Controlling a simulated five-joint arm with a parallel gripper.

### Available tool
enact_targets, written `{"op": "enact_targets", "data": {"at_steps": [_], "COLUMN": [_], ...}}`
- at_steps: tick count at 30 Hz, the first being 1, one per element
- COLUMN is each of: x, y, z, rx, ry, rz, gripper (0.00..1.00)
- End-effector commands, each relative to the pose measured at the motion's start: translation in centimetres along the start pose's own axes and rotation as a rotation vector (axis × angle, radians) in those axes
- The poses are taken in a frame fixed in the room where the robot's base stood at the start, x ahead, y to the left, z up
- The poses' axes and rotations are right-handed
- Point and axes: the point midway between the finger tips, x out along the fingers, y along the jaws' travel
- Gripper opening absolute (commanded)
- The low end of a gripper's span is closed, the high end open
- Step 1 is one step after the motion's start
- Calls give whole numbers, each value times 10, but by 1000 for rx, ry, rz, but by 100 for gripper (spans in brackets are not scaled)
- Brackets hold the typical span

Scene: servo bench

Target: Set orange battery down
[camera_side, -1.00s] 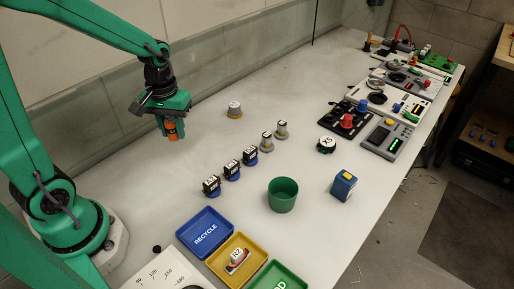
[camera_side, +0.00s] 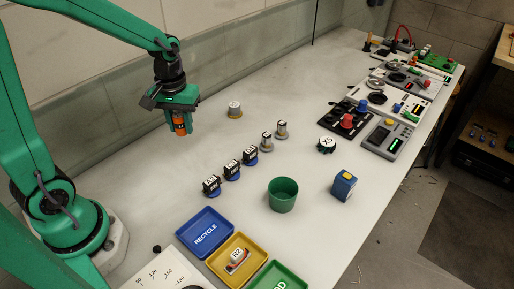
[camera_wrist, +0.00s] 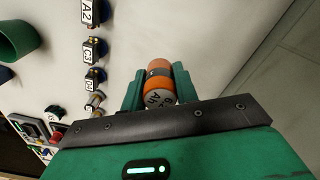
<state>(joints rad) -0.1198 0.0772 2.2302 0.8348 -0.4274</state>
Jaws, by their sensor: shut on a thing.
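The orange battery (camera_side: 180,123) is held upright in my gripper (camera_side: 179,118), above the back left part of the bench. In the wrist view the orange battery (camera_wrist: 159,82) sits between the two green fingers of my gripper (camera_wrist: 157,88), with its pale labelled end toward the camera. The gripper is shut on it. The battery appears clear of the bench surface in the side view, though the exact gap is hard to tell.
Several labelled servos (camera_side: 232,170) line the middle. A green cup (camera_side: 282,195), blue recycle tray (camera_side: 205,232) and yellow tray (camera_side: 237,258) are nearer. Bench around the battery is clear.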

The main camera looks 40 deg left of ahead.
Motion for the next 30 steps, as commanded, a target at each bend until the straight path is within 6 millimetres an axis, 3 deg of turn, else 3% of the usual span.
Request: {"op": "enact_targets", "data": {"at_steps": [15,30], "x": [-16,-17], "y": [88,190], "z": [-70,-113], "rx": [-65,-137], "ry": [1,1], "rz": [1,1], "gripper": [4,4]}}
